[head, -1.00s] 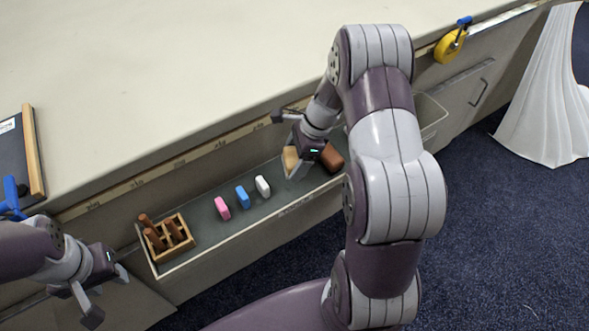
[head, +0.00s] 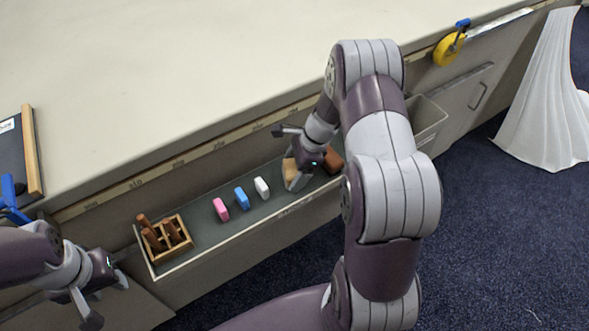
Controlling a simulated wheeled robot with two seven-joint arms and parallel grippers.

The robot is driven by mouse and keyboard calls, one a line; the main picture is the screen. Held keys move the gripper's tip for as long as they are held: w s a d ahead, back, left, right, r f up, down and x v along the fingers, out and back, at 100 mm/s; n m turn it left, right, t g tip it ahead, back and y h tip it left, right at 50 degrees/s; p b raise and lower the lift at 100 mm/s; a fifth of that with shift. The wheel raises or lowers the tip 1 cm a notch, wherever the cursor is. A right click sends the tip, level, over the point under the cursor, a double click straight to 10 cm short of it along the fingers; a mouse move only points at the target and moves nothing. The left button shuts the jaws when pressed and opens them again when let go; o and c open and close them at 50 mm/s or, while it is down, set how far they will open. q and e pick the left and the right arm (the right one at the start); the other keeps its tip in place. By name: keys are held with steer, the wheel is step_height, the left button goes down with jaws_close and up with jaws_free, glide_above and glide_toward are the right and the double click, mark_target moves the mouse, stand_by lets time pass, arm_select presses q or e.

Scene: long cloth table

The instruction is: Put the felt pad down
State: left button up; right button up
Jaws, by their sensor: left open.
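An open drawer or tray (head: 207,244) runs along the table front. At its right part lie a tan block (head: 289,166) and a brown block (head: 334,159); I cannot tell for sure which piece is the felt pad. My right gripper (head: 285,158) is over the tan block, its fingers spread apart, and partly hides both blocks. I cannot tell whether it touches the tan block. My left gripper (head: 108,300) is open and empty, at the lower left beside the drawer's left end.
Pink (head: 221,209), blue (head: 242,198) and white (head: 262,188) pieces lie in the drawer. A wooden rack (head: 179,247) with brown pegs fills its left end. A yellow tape measure-like object (head: 449,49) hangs at the table edge. The tabletop (head: 200,70) is mostly clear.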

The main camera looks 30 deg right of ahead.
steer(key=shift+o, duration=0.6)
steer(key=shift+s+a+f, duration=0.2)
steer(key=shift+s+f, duration=0.2)
steer(key=shift+f, duration=0.35)
steer(key=w+p+v, duration=0.2)
steer(key=p+v, duration=0.1)
steer(key=v, duration=1)
steer(key=s+a+r+n+h, duration=0.4)
steer(key=s+a+n, duration=0.8)
steer(key=n, duration=1)
steer(key=shift+s+a, duration=0.4)
steer(key=shift+s, duration=0.1)
step_height(320, 180, up, 14)
steer(key=p, duration=1.4)
steer(key=shift+p, duration=0.3)
steer(key=shift+r, duration=0.2)
